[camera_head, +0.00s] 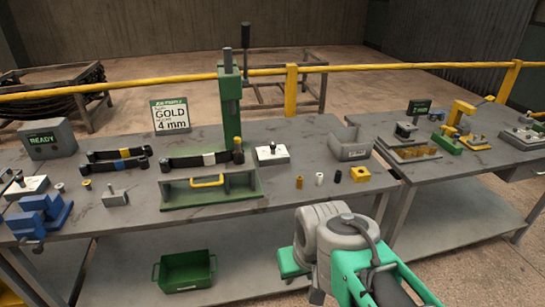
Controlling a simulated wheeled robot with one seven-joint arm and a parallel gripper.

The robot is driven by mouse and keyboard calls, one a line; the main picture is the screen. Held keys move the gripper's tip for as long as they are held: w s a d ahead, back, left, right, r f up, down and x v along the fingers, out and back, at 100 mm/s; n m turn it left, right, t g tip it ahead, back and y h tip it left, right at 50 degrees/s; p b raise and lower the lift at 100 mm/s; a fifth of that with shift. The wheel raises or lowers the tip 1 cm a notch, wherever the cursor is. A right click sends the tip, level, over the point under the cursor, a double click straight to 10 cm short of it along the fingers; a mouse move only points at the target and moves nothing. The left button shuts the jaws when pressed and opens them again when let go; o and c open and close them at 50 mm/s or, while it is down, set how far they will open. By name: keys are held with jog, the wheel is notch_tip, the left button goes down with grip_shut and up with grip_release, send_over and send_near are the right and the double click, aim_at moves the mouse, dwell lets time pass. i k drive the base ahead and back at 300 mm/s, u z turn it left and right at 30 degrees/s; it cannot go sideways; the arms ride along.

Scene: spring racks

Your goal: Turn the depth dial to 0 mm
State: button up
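No dial marking can be read at this size, so I cannot tell for sure which part is the depth dial. A white plate with a small dark knob (272,153) stands right of the green press (230,100) on the near bench. A similar white plate (26,187) lies at the bench's left end. The green press has a tall column and a base with a yellow handle (207,181). My arm, grey and green, reaches in from the lower right in front of the bench.
A sign (170,115) reads "GOLD 4 mm". Dark leaf springs (118,158), a grey bin (350,143), a blue vise (40,215) and small cylinders (319,178) occupy the bench (140,215). A green crate (185,271) sits below. A second bench (450,165) adjoins right.

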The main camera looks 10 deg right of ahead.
aim_at(272, 145)
jog(key=z, duration=0.4)
jog(key=i, duration=1.25)
jog(key=u, duration=0.4)
